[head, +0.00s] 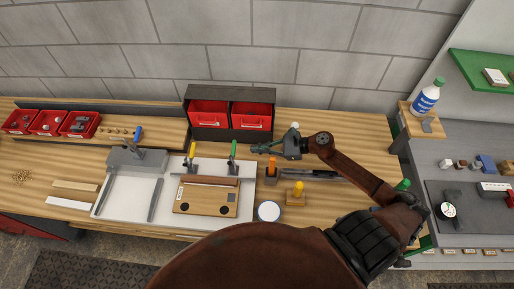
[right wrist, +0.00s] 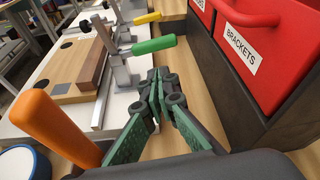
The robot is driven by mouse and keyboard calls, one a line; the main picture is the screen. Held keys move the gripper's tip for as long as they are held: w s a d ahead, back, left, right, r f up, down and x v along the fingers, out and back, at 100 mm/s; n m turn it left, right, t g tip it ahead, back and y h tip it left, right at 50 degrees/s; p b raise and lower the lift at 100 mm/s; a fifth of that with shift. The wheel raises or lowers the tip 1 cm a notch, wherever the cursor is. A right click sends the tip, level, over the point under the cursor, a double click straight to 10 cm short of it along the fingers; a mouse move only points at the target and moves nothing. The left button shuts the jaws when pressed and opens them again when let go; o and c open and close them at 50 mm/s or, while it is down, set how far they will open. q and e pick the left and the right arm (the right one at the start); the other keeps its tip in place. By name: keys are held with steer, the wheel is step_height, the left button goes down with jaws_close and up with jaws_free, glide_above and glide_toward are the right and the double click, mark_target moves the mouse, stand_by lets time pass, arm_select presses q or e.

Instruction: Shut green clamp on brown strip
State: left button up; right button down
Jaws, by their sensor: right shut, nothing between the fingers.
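The green clamp (head: 233,152) stands behind the board's right part with its handle upright in the head view. Its green handle (right wrist: 153,45) and metal body (right wrist: 115,70) also show in the right wrist view. The brown strip (head: 207,181) lies along the back edge of the light wooden board (head: 205,199); it also shows in the wrist view (right wrist: 92,66). My right gripper (head: 255,149) is shut and empty, just right of the green handle. In the right wrist view its fingertips (right wrist: 162,78) are close to the handle, apparently apart from it. My left gripper is not in view.
A yellow-handled clamp (head: 191,154) stands left of the green one. A cabinet with red drawers (head: 251,115) is close behind my right gripper. An orange-handled tool (head: 271,166) stands in front of it, also large in the wrist view (right wrist: 55,125). A yellow-knobbed stamp (head: 295,196) is nearer.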

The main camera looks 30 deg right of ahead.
mark_target(232, 152)
steer(key=p+x, duration=0.1)
steer(key=x, duration=0.4)
steer(key=shift+w+a, duration=0.2)
steer(key=shift+a, duration=0.05)
steer(key=shift+w+a+f, duration=0.25)
steer(key=shift+w+a, duration=0.05)
steer(key=shift+a, duration=0.05)
steer(key=shift+r+b, duration=0.4)
steer(key=shift+s+a+r+b, duration=0.2)
steer(key=shift+s+r+b, duration=0.05)
steer(key=shift+r+b, duration=0.5)
steer(key=shift+s+a+r+b, duration=0.2)
steer(key=shift+r+b, duration=0.35)
steer(key=shift+r, duration=0.35)
